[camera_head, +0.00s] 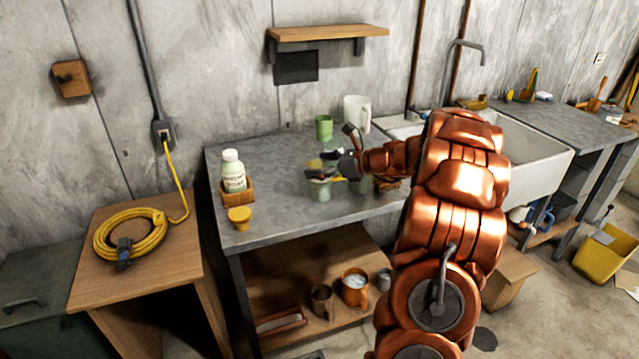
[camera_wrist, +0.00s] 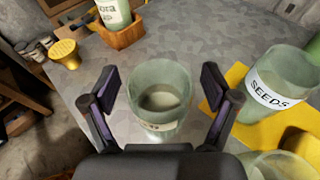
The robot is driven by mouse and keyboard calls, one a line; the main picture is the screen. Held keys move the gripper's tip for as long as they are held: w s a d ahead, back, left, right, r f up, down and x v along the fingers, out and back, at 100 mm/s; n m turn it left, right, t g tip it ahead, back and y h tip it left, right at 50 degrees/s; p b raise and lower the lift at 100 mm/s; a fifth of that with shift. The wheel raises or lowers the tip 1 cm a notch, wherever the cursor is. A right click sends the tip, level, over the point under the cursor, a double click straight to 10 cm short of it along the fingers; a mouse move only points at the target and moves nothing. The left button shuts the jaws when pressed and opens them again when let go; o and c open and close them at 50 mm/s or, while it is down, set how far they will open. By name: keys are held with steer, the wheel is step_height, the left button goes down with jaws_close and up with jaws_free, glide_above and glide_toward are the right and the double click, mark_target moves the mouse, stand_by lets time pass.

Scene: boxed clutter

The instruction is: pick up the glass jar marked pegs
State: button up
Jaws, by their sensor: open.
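A pale green glass jar (camera_wrist: 160,84) stands upright on the grey counter in the wrist view. Its label is mostly hidden low on the side facing me, so I cannot read it for sure. My gripper (camera_wrist: 160,92) is open, with one finger on each side of this jar and visible gaps between. In the head view, the gripper (camera_head: 330,170) is over the jar (camera_head: 319,190), partly covering it. A second glass jar marked SEEDS (camera_wrist: 280,82) stands to the right on a yellow cloth. Part of another glass vessel (camera_wrist: 280,166) shows at the bottom right.
A white and green bottle (camera_head: 233,172) stands in a wooden holder (camera_head: 238,194) at the left, with a yellow knob-like piece (camera_head: 240,217) nearby. A green cup (camera_head: 324,127) and white pitcher (camera_head: 357,113) stand behind. The counter (camera_head: 280,205) is bare at the front left.

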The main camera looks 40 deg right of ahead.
steer(key=shift+x, duration=1.05)
jaws_close()
steer(key=shift+r, duration=0.1)
